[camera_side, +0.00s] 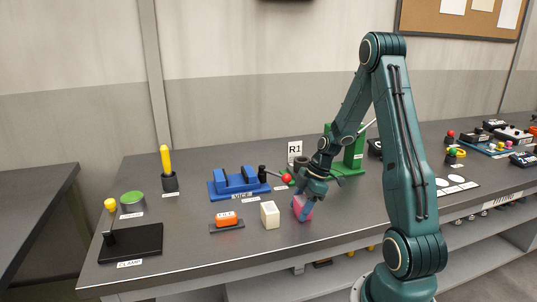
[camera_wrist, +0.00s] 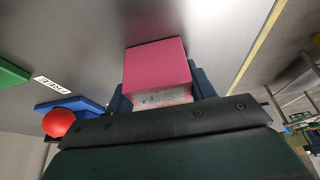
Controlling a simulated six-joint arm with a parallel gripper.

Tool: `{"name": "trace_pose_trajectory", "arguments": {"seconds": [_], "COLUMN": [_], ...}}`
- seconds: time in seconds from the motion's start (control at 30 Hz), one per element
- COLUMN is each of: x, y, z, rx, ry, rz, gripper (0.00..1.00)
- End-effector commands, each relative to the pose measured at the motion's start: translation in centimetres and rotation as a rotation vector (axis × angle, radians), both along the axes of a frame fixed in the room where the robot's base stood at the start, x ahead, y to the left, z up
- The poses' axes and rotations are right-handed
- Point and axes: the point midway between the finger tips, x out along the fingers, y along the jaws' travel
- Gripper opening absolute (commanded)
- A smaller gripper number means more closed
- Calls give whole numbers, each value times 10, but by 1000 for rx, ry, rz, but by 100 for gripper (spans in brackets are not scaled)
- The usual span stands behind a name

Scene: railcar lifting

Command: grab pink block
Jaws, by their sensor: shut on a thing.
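The pink block (camera_wrist: 157,65) sits between the two blue fingers of my gripper (camera_wrist: 160,88) in the wrist view, one finger on each side of it. In the side view the pink block (camera_side: 304,209) shows between the fingers of my gripper (camera_side: 302,207), low over the grey table and right of the cream block. The gripper is shut on the block. The fingers partly cover it, and I cannot tell whether it touches the table.
A green stand (camera_side: 352,152) is behind my gripper. The table's front edge is close.

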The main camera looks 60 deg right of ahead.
Motion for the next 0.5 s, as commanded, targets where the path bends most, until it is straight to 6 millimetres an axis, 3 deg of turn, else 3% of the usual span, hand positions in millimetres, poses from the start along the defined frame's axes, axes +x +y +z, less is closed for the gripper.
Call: {"name": "trace_pose_trajectory", "arguments": {"seconds": [0.27,0.5], "x": [1,1], "y": [-1,-1], "z": [11,39], "rx": [-2,-5], "ry": [-3,-5], "rz": [1,0], "gripper": [20,20]}}
